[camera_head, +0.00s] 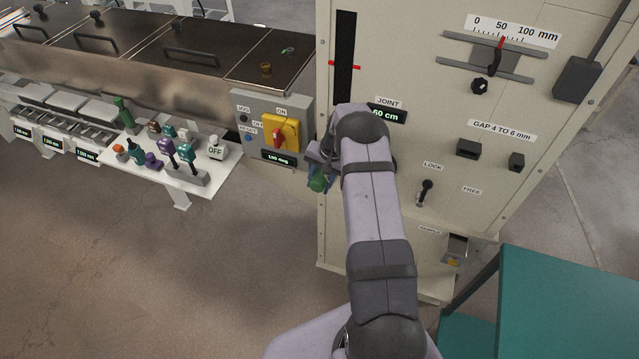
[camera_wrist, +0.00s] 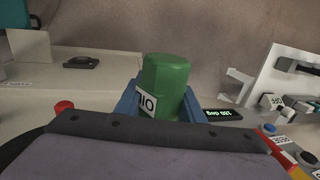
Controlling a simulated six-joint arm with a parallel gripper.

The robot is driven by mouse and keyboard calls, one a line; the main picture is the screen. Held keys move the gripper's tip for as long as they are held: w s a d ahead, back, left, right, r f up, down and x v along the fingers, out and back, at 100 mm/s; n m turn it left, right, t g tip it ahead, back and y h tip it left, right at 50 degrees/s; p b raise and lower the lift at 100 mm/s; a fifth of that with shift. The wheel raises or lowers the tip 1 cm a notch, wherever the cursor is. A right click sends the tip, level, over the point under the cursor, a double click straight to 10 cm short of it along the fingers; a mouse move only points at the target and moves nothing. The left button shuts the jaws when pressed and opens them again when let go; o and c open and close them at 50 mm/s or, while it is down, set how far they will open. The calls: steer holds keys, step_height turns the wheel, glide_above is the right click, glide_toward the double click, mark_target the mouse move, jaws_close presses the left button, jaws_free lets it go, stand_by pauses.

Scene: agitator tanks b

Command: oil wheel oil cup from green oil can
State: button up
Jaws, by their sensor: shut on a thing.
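My gripper (camera_head: 322,164) is shut on a green oil can (camera_head: 318,183), in front of the tall beige cabinet and just right of the grey switch box. In the wrist view the can (camera_wrist: 166,85) is a green faceted body between the two blue fingers (camera_wrist: 190,104), with a white label partly reading OIL. The can's spout is not visible. A small brass-coloured cup (camera_head: 266,69) stands on the dark tank top; I cannot tell whether it is the wheel oil cup. No wheel is clearly visible.
The grey box (camera_head: 272,122) with a yellow and red switch is left of my gripper. A white shelf (camera_head: 205,184) holds several small coloured items. The beige cabinet (camera_head: 440,130) has knobs and levers. A teal table (camera_head: 560,300) stands lower right. The floor at lower left is clear.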

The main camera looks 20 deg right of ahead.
steer(key=shift+g+b, duration=0.3)
steer(key=shift+b, duration=0.25)
steer(key=shift+a+r+g+y+b, duration=0.1)
steer(key=shift+r+g+y+b, duration=0.35)
steer(key=shift+b, duration=0.5)
steer(key=shift+s+r+y+b, duration=0.1)
steer(key=shift+r+y+b, duration=0.1)
steer(key=shift+y+b, duration=0.1)
steer(key=shift+r, duration=0.25)
steer(key=shift+f+g+b, duration=0.1)
steer(key=shift+g+b, duration=0.15)
steer(key=shift+b, duration=0.4)
steer(key=shift+a+r+y+b, duration=0.1)
steer(key=shift+r+y+b, duration=0.2)
steer(key=shift+b, duration=0.4)
steer(key=shift+r, duration=0.1)
steer(key=shift+p, duration=0.55)
